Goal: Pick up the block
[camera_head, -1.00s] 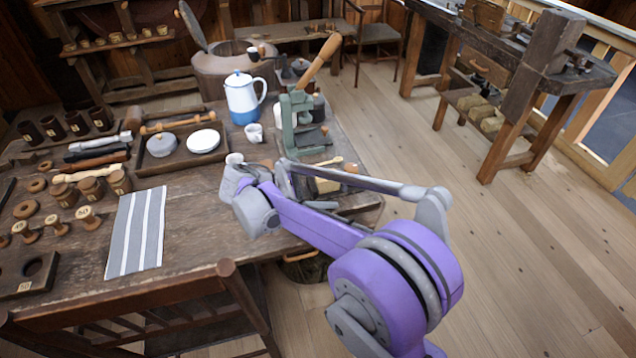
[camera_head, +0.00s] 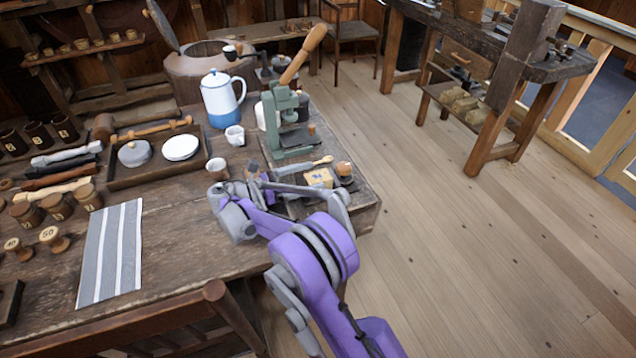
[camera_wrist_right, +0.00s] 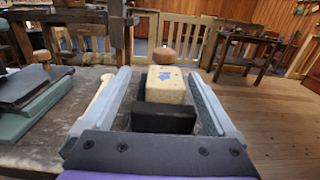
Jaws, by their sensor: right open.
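The block (camera_head: 319,177) is small and pale yellow, with a blue mark on its top. It sits near the right end of the wooden table, and shows in the right wrist view (camera_wrist_right: 167,85) too. My right gripper (camera_head: 285,188) is low over the table, just left of the block. In the right wrist view its two grey fingers (camera_wrist_right: 160,82) are apart, with the block ahead between them and no visible contact. A dark piece (camera_wrist_right: 163,118) stands in front of the block and hides its lower near side. My left gripper is not in view.
A green press (camera_head: 290,120) with a wooden handle stands behind the block. A round-topped wooden piece (camera_head: 344,168) is just beyond it. A cup (camera_head: 217,168) stands near my wrist. A striped cloth (camera_head: 112,250) lies on the left.

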